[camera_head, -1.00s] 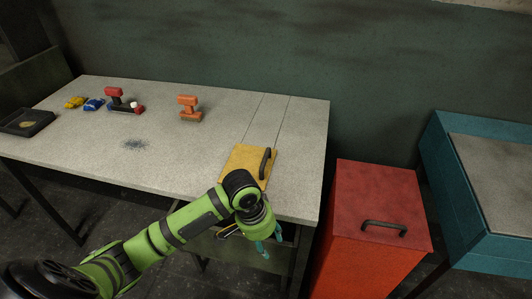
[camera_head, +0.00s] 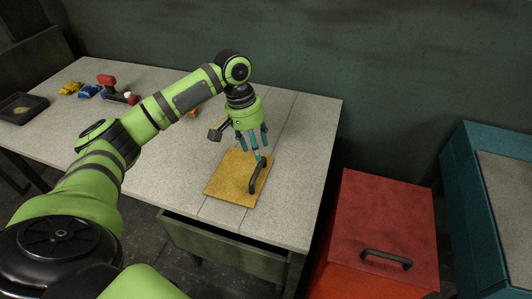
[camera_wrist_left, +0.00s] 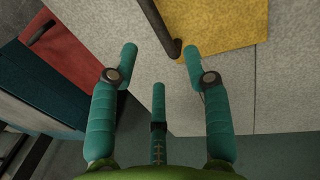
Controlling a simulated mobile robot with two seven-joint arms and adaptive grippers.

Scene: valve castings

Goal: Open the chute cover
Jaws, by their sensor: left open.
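The chute cover appears to be the flat yellow plate (camera_head: 233,182) lying on the grey table. A dark bar handle (camera_head: 257,176) stands along its right side. My left gripper (camera_head: 256,147) points down just above the far end of the handle, with its fingers spread and empty. In the left wrist view the yellow plate (camera_wrist_left: 218,22) and the handle (camera_wrist_left: 160,24) lie beyond the open left gripper (camera_wrist_left: 160,62). The handle's end shows between the two outer fingertips, and I see no clear contact. My right gripper is not in view.
A red bin (camera_head: 385,220) with its own dark handle stands right of the table, with a teal-sided bench (camera_head: 462,215) beyond. Red, blue and yellow castings and a dark tray (camera_head: 22,108) are at the table's left. My arm mostly hides an orange piece (camera_head: 193,113).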

